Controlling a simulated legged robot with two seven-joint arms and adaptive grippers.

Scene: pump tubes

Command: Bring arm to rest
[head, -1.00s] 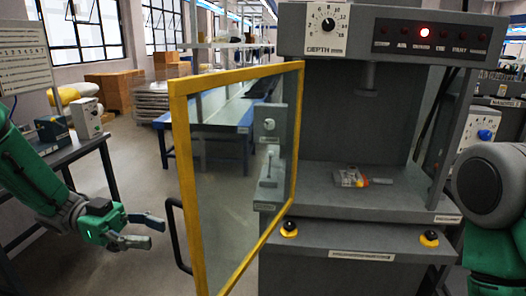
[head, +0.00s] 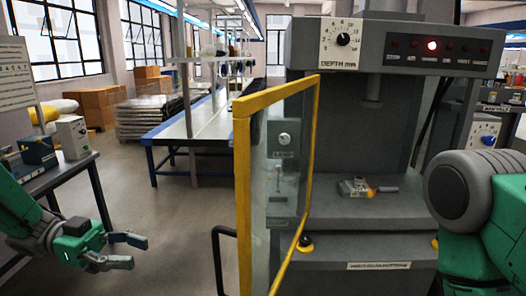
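My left gripper (head: 126,252) is at the lower left in the head view. Its two fingers are apart with nothing between them. It hangs in free air to the left of the yellow-framed door (head: 241,180) and touches nothing that I can see. My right arm (head: 475,200) shows at the right edge, in front of the grey press (head: 320,60). The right gripper is out of the picture.
The door stands open toward me, its black handle (head: 216,245) on the left side. A small part (head: 355,187) lies on the press bed. A dark table (head: 75,172) with boxes is at the left. A blue-edged bench (head: 195,128) stands behind. Floor between is free.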

